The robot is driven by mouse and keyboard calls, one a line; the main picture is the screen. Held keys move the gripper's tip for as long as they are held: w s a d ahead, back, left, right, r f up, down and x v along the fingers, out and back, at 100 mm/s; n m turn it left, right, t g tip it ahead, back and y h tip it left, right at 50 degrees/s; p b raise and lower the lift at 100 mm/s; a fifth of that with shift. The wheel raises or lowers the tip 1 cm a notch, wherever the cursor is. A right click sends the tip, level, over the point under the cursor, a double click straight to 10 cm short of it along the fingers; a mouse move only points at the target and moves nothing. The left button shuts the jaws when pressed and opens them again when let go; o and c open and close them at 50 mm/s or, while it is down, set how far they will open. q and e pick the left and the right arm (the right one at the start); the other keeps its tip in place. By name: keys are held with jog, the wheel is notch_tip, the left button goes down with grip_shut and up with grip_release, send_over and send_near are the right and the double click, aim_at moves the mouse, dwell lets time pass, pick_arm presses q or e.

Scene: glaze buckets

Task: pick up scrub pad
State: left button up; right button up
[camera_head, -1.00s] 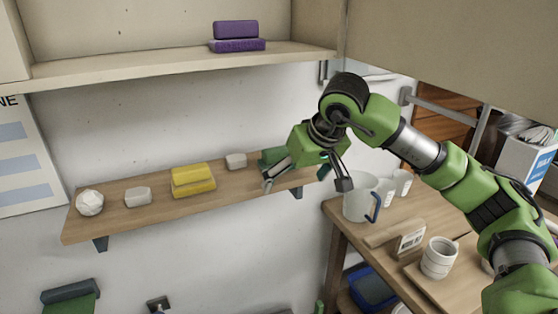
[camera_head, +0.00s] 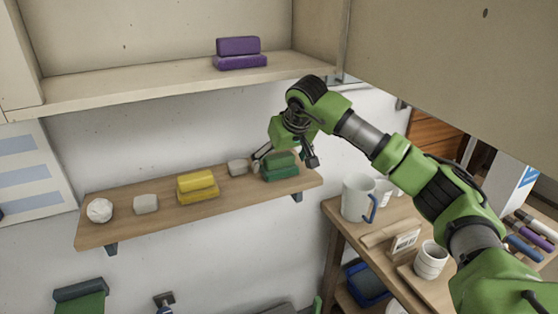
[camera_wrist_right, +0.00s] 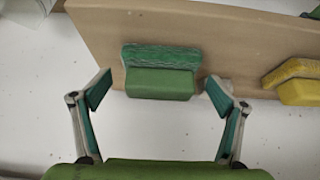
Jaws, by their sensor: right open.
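A green scrub pad (camera_head: 281,168), in two shades of green, sits at the right end of the wooden wall shelf (camera_head: 240,189). My right gripper (camera_head: 284,159) is open, with one finger toward each end of this pad. In the right wrist view the green pad (camera_wrist_right: 160,82) shows between and just beyond the open fingertips, not held. A yellow pad (camera_head: 197,187) sits mid-shelf and shows at the right of the wrist view (camera_wrist_right: 296,82). A purple pad (camera_head: 239,53) is on the upper shelf. My left gripper is not in view.
Several whitish lumps, including a rounded one (camera_head: 99,210), share the wooden shelf. A mug (camera_head: 358,197) and stacked cups (camera_head: 430,260) stand on a table at right, below my right arm.

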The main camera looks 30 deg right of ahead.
jog(key=shift+w+f+p, duration=0.3)
jog(key=shift+f+p, duration=0.05)
jog(key=shift+f, duration=0.2)
jog(key=c, duration=1.2)
